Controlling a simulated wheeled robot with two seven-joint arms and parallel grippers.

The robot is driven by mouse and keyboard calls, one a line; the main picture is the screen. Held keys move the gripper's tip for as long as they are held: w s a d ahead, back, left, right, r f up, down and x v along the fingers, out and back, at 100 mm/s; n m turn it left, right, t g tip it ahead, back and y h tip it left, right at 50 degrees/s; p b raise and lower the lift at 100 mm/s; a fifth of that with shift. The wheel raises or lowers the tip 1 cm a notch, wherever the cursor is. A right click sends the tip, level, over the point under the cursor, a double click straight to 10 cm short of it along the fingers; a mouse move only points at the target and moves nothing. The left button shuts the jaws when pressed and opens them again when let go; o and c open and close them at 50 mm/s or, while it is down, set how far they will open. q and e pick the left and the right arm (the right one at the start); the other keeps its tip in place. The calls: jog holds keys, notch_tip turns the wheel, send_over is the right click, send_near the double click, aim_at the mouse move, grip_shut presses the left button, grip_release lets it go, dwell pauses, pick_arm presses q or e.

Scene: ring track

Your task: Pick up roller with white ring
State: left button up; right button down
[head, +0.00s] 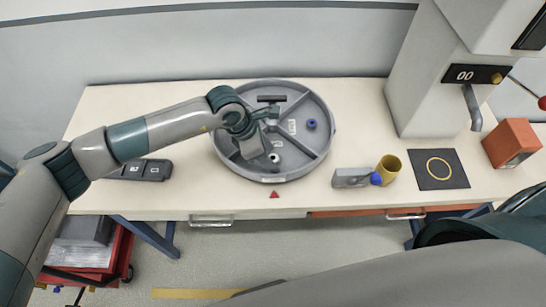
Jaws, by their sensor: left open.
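A round grey tray (325,150) with dividers stands on the table. A small dark roller with a white ring (275,158) is in its front compartment. Another roller, with a blue ring (312,124), is in the right compartment. My left gripper (268,132) is over the tray's middle, open, just behind the white-ringed roller in the picture. It is not around that roller. Its fingers hide part of the tray's centre. My right gripper is out of view; only parts of my right arm show at the lower right.
A black bar (271,98) is at the tray's back. Right of the tray are a grey block (351,178), a yellow cup (389,168), a black mat with a yellow circle (441,169), and an orange box (511,143). A pale machine (425,90) stands behind. A dark switch box (146,170) lies left.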

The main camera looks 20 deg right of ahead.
aim_at(277, 157)
pick_arm(q)
jog(key=shift+c, duration=0.2)
jog(key=c, duration=1.2)
jog(key=shift+o, duration=0.2)
jog(key=shift+r, duration=0.15)
jog(key=shift+r+b, duration=0.55)
jog(key=shift+b, duration=0.1)
notch_tip(277, 157, up, 2)
jog(key=shift+w+b, duration=0.1)
jog(key=shift+b, duration=0.65)
jog(key=s+d+r+b, duration=0.5)
jog(key=s+d+r, duration=0.2)
jog(key=s, duration=0.2)
jog(key=shift+s+r, duration=0.25)
jog(key=shift+r, duration=0.15)
